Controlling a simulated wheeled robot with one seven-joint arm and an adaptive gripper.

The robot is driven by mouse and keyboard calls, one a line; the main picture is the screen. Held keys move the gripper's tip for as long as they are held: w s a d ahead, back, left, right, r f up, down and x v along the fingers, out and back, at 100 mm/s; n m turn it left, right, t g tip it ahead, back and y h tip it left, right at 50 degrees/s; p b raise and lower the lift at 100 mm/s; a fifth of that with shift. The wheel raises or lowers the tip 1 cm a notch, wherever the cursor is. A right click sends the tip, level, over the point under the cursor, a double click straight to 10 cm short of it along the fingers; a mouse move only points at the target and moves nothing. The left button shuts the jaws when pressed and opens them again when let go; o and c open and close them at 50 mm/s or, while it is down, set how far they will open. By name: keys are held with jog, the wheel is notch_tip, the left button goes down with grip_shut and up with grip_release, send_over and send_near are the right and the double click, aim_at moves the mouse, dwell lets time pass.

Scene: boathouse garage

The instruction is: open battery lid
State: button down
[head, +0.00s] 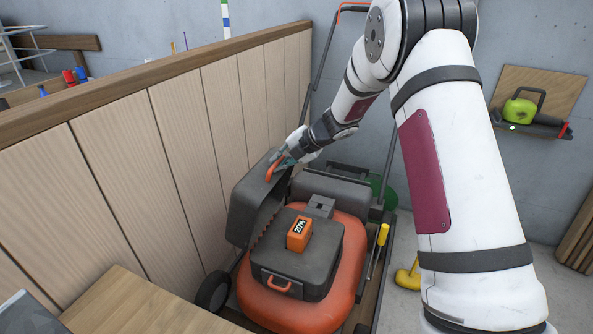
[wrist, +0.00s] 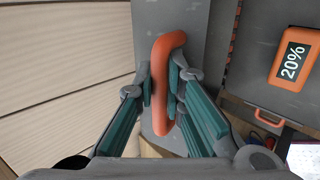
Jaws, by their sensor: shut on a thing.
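The dark grey battery lid (head: 250,210) stands tilted up at the left side of the orange mower (head: 345,270), close to the wooden partition. My gripper (head: 279,163) is shut on the lid's orange handle (head: 271,172). In the wrist view my gripper (wrist: 165,85) has its teal-padded fingers on both sides of the orange handle (wrist: 165,45), with the grey lid (wrist: 195,25) behind it. An orange battery block (head: 299,234) marked 20% shows on the dark grey housing (head: 325,255); it also shows in the wrist view (wrist: 294,60).
The wooden partition (head: 170,120) runs close along the left. A black wheel (head: 213,290) is beside the mower. A yellow-handled tool (head: 382,235) and a yellow object (head: 407,276) are to its right.

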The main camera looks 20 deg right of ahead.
aim_at(261, 161)
jog(key=w+a, duration=0.2)
jog(key=a, duration=0.1)
jog(key=shift+w+r, duration=0.3)
jog(key=shift+r, duration=0.1)
jog(key=shift+w+a+g+h+p, duration=0.3)
jog(key=shift+w+a+g+h, duration=0.3)
jog(key=shift+a, duration=0.35)
jog(key=c, duration=1.9)
grip_release()
jog(key=shift+s+d+r, duration=0.2)
jog(key=shift+d+r, duration=0.1)
jog(key=shift+r, duration=0.05)
jog(key=v, duration=1.1)
jog(key=shift+s, duration=0.15)
